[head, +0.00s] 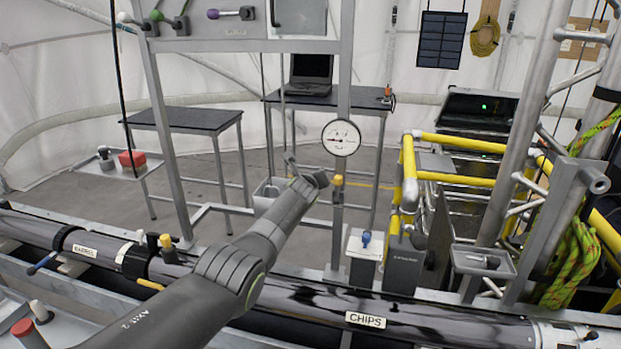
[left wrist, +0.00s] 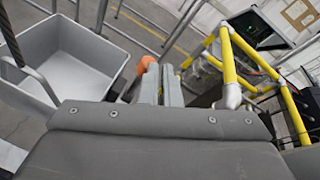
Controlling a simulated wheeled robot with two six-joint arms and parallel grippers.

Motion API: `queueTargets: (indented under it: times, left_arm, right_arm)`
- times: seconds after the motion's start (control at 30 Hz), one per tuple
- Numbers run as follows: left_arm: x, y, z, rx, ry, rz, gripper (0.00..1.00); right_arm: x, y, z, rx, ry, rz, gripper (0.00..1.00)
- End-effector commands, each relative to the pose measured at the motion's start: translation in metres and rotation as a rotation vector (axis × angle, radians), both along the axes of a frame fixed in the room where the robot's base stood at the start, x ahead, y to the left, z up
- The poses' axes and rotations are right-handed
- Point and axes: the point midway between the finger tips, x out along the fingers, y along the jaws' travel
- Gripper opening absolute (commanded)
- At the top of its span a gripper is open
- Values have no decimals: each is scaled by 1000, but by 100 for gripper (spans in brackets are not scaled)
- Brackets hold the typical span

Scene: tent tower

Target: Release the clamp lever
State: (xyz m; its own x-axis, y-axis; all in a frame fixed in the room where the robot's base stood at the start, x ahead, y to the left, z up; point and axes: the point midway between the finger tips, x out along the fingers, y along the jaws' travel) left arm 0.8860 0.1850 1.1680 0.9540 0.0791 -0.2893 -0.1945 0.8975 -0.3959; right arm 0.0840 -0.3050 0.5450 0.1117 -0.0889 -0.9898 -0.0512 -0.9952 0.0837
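My left arm reaches in from the bottom of the head view. Other lever-like parts on the long tube are a yellow-tipped knob (head: 166,241), a yellow lever (head: 150,285) and a blue-tipped lever (head: 42,263). I cannot tell which is the clamp lever. My right gripper is not in view.
The long dark tube (head: 300,298) crosses the front. A grey bin (left wrist: 95,50) stands left of the gripper. Yellow pipes (head: 410,175), a blue-knobbed box (head: 363,262) and a metal upright (head: 347,80) stand close by on the right.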

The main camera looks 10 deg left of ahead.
Motion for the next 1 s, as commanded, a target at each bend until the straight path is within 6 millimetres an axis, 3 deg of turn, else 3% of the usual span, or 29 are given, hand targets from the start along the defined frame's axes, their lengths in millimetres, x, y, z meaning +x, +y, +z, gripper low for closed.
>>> queueTargets:
  times: [0.03, 0.1, 0.67, 1.0]
  left_arm:
    - [3, 1, 14, 4, -26, -4, 0]
    - [4, 1, 16, 4, -29, -5, 0]
    - [5, 3, 19, 7, -34, -3, 0]
    - [-7, 1, 25, 8, -33, -4, 0]
  right_arm:
    - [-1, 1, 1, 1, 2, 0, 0]
    - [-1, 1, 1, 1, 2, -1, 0]
    - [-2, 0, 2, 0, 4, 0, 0]
    - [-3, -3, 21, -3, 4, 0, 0]
